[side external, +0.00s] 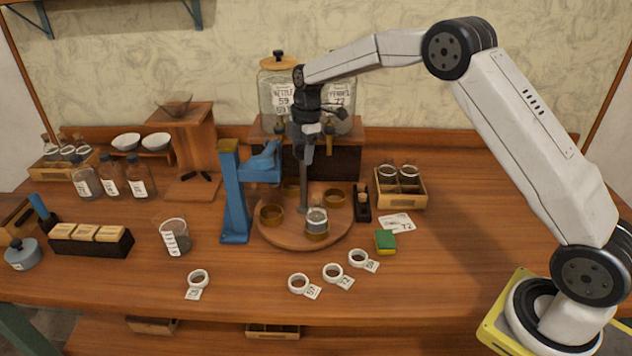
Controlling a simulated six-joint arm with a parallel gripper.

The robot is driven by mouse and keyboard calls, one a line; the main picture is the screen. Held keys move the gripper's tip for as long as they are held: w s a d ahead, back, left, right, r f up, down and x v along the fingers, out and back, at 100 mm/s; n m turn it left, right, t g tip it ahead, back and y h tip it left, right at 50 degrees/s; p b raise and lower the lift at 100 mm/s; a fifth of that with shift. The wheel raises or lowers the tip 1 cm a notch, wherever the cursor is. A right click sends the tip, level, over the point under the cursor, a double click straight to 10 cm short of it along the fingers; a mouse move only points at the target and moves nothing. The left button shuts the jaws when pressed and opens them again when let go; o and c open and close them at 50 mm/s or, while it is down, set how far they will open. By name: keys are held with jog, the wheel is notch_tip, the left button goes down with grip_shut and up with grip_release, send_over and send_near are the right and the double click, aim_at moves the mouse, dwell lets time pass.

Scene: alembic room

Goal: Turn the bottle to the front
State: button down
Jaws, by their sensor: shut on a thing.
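A round wooden turntable (275,236) stands near the middle of the bench with a grey upright post (303,190) at its centre. Several brass-coloured cup holders sit around it. A small clear bottle with a grey label (317,216) stands upright in the front holder, slightly right of the post. My gripper (307,155) points down above the turntable and is shut on the top of the post. The jaws' exact contact is small and partly hidden by the gripper itself.
A blue stand (235,195) with an arm reaches close to my gripper from the left. Large glass jars (278,90) stand behind. A wooden crate (402,190) and a green sponge (385,239) lie right. White rings with tags (298,284) lie in front.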

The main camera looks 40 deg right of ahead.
jog(key=shift+s+a+n+g, duration=0.1)
jog(key=shift+n+g, duration=0.2)
jog(key=shift+n, duration=1.9)
jog(key=shift+m, duration=0.4)
grip_release()
jog(key=shift+r, duration=0.15)
jog(key=shift+r, duration=3.35)
